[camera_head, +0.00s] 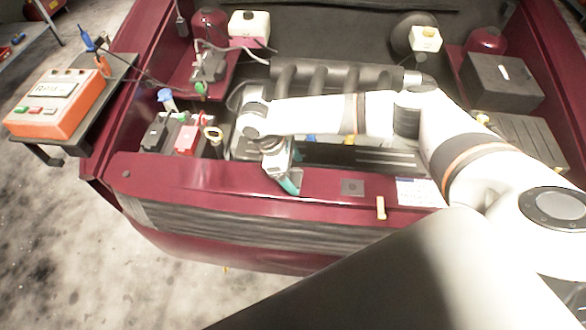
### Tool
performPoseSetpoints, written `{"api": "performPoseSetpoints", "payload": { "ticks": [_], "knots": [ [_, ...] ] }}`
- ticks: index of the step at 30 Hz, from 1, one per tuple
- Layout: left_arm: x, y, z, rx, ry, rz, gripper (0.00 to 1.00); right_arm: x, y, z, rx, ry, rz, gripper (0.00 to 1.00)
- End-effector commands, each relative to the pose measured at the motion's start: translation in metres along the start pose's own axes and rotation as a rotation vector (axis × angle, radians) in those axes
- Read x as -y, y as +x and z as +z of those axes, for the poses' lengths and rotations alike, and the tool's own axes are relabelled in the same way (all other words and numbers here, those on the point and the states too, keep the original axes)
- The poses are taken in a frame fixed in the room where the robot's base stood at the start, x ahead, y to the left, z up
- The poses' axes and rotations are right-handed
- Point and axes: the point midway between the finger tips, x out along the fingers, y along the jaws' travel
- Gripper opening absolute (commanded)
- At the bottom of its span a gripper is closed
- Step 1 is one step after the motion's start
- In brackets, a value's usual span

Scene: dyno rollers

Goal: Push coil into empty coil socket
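My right arm reaches in from the right across the engine bay. Its gripper (289,182) points down over the front edge of the maroon car body, and teal shows at its tip. Whether its fingers are open or shut, or hold anything, I cannot tell. The engine (375,157) lies behind it, largely covered by my arm. Small yellow and blue parts (349,140) show on the engine, but I cannot tell whether they are coils. No coil or empty coil socket can be made out clearly. My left gripper is not in view.
An orange tester (58,103) sits on a dark side table at left, with cables into the bay. The battery (187,139) is left of the gripper. A black box (502,82) is at right. A small tan piece (381,208) is on the front panel.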

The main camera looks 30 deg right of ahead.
Motion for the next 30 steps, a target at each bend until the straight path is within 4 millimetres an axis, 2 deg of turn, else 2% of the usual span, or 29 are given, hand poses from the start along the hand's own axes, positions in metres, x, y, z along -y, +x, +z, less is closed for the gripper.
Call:
{"api": "performPoseSetpoints", "payload": {
  "ticks": [7,11,24,27,30],
  "knots": [
    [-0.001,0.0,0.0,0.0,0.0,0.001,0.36,0.0,0.0,0.0,0.0,0.0,0.0,0.86],
    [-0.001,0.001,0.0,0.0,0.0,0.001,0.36,0.0,-0.009,0.001,0.003,-0.001,-0.001,0.86],
    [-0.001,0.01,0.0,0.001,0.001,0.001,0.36,0.0,-0.095,0.001,0.003,-0.002,-0.002,0.86],
    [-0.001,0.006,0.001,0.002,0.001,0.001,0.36,0.001,-0.11,0.0,0.001,0.0,-0.003,0.86],
    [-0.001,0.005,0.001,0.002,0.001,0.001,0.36,0.001,-0.118,0.0,0.001,0.001,-0.002,0.86]
  ]
}}
